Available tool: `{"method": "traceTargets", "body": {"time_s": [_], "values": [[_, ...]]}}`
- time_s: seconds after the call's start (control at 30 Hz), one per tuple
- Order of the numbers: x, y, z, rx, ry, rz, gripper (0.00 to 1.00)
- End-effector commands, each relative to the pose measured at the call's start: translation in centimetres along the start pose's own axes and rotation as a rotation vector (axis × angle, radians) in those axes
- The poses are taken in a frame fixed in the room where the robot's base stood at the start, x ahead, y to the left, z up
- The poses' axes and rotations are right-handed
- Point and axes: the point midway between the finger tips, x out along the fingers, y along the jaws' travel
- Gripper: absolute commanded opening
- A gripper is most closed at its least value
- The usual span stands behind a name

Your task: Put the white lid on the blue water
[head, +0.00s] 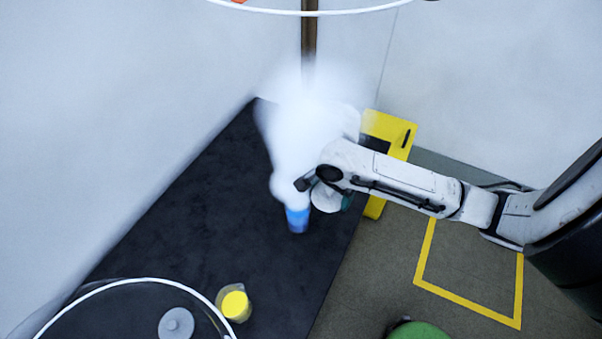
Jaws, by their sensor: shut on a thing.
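The blue water (297,220) is in a blue cup standing on the dark table, with thick white steam rising above it. My gripper (308,184) is just above and to the right of the cup, partly veiled by the steam. It is shut on a pale round thing, which looks like the white lid (325,198). The lid seems tilted, close to the cup's upper right side. I cannot tell whether lid and cup touch, because steam and my gripper hide part of that spot.
A yellow-topped container (235,304) and a grey knobbed lid (176,324) are near the table's front left. A white ring (130,283) curves around the grey lid. A yellow stand (392,130) is behind my arm. A green round thing (418,331) is at the bottom. The table's middle left is clear.

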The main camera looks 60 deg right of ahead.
Motion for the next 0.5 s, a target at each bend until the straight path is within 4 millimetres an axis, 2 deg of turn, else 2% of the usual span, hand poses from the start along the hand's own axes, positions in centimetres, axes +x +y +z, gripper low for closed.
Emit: {"method": "traceTargets", "body": {"time_s": [0.03, 0.2, 0.33, 0.5], "values": [[-0.9, -1.6, 0.9, -0.044, -0.005, 0.001, 0.64], [-1.2, -4.8, 3.0, -0.146, -0.017, 0.006, 0.64], [-1.2, -6.1, 4.0, -0.188, -0.023, 0.01, 0.64], [-0.8, -6.5, 4.4, -0.206, -0.026, 0.012, 0.64]]}}
